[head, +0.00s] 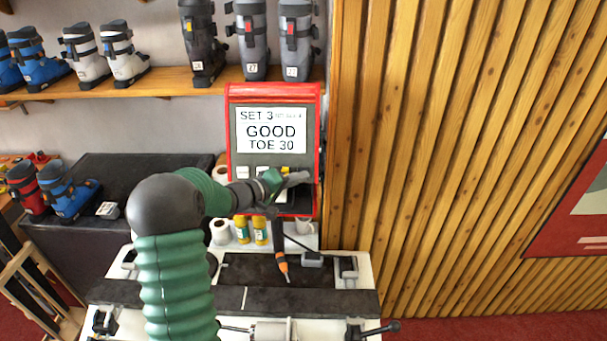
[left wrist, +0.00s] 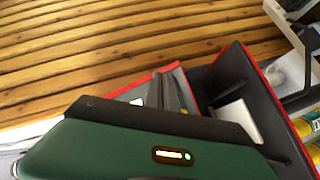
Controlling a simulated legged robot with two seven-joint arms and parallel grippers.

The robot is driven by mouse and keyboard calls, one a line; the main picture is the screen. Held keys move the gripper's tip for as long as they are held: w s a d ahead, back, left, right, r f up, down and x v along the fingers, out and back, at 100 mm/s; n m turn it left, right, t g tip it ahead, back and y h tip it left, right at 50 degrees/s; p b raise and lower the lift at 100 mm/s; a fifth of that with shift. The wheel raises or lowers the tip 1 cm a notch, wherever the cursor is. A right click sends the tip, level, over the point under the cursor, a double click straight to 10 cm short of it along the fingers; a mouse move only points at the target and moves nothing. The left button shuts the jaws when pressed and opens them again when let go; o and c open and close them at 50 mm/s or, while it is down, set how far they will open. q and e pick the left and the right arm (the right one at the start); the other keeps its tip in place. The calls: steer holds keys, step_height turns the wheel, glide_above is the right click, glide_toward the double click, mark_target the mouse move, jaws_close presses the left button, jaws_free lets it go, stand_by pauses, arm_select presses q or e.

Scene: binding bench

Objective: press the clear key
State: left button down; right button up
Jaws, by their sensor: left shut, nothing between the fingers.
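A tester box with a red frame (head: 319,130) stands upright at the back of the bench, against the wall. Its screen (head: 272,131) reads "SET 3", "GOOD" and "TOE 30". Below the screen are a white key (head: 243,172) and a partly covered yellow key (head: 286,169); I cannot read which is the clear key. My left gripper (head: 299,178) is shut and empty in front of the key area, pointing right. In the left wrist view its fingers (left wrist: 165,94) show beside the box's red edge and dark face; a pale block (left wrist: 238,118) lies near them. Contact cannot be told.
Ski boots (head: 254,40) stand on a wooden shelf (head: 150,84). Yellow bottles (head: 260,231), white rolls (head: 221,232) and an orange-tipped screwdriver (head: 281,262) are below the box. A slatted wood wall (head: 440,150) closes the right side.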

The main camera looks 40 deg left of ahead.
stand_by(0.4)
stand_by(0.3)
arm_select(q)
steer(key=shift+w+a+f+p, duration=0.1)
steer(key=shift+w+a+p, duration=0.15)
steer(key=shift+p, duration=0.35)
steer(key=shift+w+a+f+p, duration=0.15)
steer(key=shift+w+a+p, duration=0.15)
steer(key=shift+p, duration=0.1)
stand_by(0.6)
steer(key=shift+d, duration=0.1)
steer(key=shift+s+d+r+p, duration=0.35)
steer(key=shift+s+d+p, duration=0.1)
steer(key=shift+s+p, duration=0.15)
